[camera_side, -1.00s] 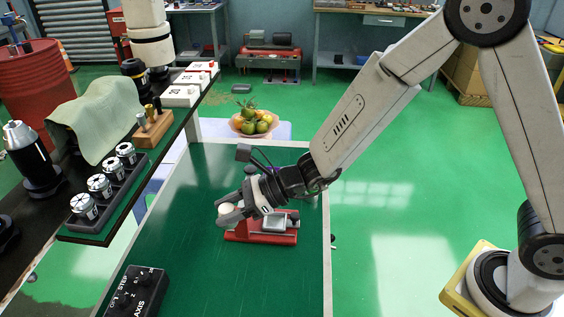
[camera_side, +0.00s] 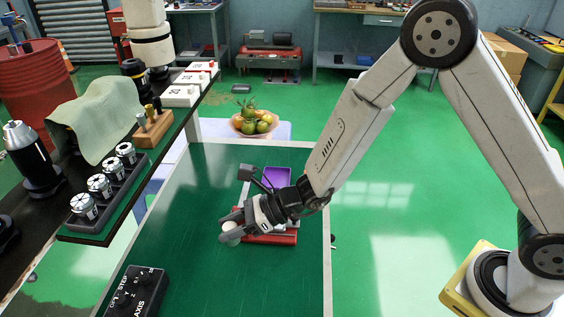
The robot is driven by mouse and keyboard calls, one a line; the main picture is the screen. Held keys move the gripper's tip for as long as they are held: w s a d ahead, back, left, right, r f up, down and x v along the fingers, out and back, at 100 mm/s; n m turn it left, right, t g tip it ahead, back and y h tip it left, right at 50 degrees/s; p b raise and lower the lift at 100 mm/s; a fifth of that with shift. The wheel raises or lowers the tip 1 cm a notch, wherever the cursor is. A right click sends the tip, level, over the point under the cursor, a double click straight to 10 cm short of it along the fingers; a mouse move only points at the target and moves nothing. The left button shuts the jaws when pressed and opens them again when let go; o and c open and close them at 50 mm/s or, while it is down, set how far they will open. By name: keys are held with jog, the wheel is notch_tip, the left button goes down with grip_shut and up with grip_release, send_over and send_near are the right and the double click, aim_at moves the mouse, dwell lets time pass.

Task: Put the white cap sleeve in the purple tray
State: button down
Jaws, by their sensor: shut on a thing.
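My gripper (camera_side: 231,223) is over the green table top, reaching in from the right. It is shut on the white cap sleeve (camera_side: 230,233), a small pale rounded thing at its fingertips, partly covered by the fingers. The purple tray (camera_side: 278,175) lies behind my gripper, farther from the camera and to the right of the fingertips. Its near part is hidden by my wrist. The sleeve is outside the tray and apart from it.
A black control box (camera_side: 137,292) is at the near left. A fruit bowl (camera_side: 252,125) stands beyond the table. The near middle of the green table is clear.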

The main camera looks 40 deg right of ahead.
jog(key=shift+f, duration=2.2)
jog(key=shift+f, duration=1.8)
jog(key=shift+f, duration=0.1)
jog(key=shift+c, duration=1.5)
grip_release()
jog(key=shift+v, duration=0.8)
jog(key=v, duration=1)
jog(key=shift+s+d, duration=0.1)
jog(key=shift+d, duration=0.05)
